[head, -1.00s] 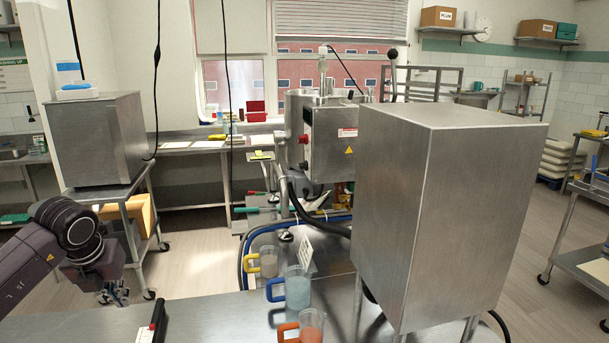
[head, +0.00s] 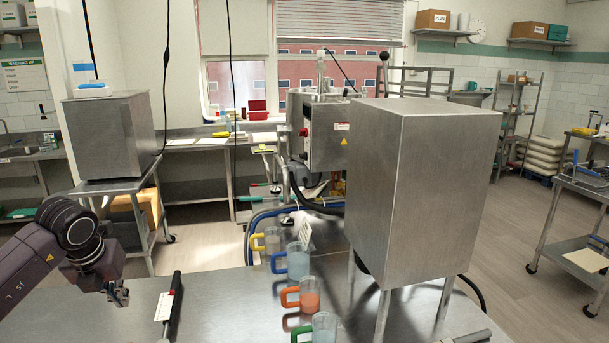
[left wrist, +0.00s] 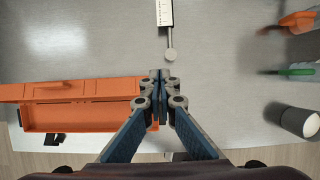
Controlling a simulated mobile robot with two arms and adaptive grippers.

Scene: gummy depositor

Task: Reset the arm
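My left arm comes in at the left of the head view, with its gripper (head: 118,294) over the near left part of the steel table (head: 225,305). In the left wrist view the two blue-padded fingers of my left gripper (left wrist: 158,76) are together, with nothing visible between them. The gripper is apart from the black-handled tool (head: 172,305), which lies to its right. The tool's rod end and white label (left wrist: 165,14) show ahead of the fingertips in the wrist view. My right gripper is not in view.
Jugs with yellow (head: 268,241), blue (head: 292,263), orange (head: 305,292) and green (head: 318,328) handles stand in a row. A large steel box on legs (head: 425,190) stands to their right. An open orange box (left wrist: 75,108) lies left of the gripper.

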